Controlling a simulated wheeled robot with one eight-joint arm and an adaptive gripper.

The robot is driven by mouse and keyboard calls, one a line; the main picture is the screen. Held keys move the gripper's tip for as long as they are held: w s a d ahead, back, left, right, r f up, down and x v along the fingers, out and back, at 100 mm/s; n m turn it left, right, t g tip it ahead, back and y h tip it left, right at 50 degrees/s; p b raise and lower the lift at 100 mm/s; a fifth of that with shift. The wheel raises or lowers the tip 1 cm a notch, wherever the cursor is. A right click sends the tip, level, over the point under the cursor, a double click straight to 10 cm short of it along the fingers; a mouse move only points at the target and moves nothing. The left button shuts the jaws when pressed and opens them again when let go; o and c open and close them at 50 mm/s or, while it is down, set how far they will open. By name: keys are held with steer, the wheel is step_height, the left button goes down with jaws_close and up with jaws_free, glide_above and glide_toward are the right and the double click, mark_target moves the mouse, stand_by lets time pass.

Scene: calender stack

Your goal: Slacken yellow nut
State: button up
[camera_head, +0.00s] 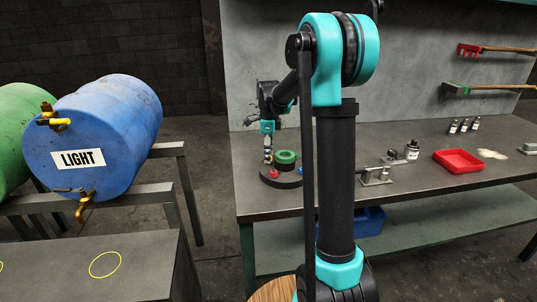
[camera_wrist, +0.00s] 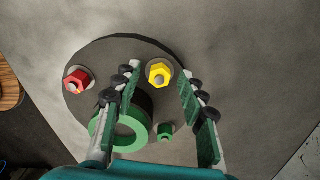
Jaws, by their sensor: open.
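The yellow nut (camera_wrist: 159,73) sits on a stud near the edge of a dark round plate (camera_wrist: 92,58) in the wrist view. My gripper (camera_wrist: 159,79) is open, with one finger on each side of the yellow nut in that view. Neither finger visibly touches it, and the height gap is hard to tell. In the head view my gripper (camera_head: 268,151) hangs over the left part of the round plate (camera_head: 285,181). I cannot make out the yellow nut there.
A red nut (camera_wrist: 78,80), a green nut (camera_wrist: 166,131) and a green ring (camera_wrist: 134,137) are on the same plate; my left finger partly covers the ring. On the bench (camera_head: 420,205), a metal fixture (camera_head: 376,177), bottles (camera_head: 412,150) and a red tray (camera_head: 459,161) stand to the right.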

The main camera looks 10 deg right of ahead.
steer(key=shift+c, duration=0.2)
jaws_close()
steer(key=shift+n, duration=0.4)
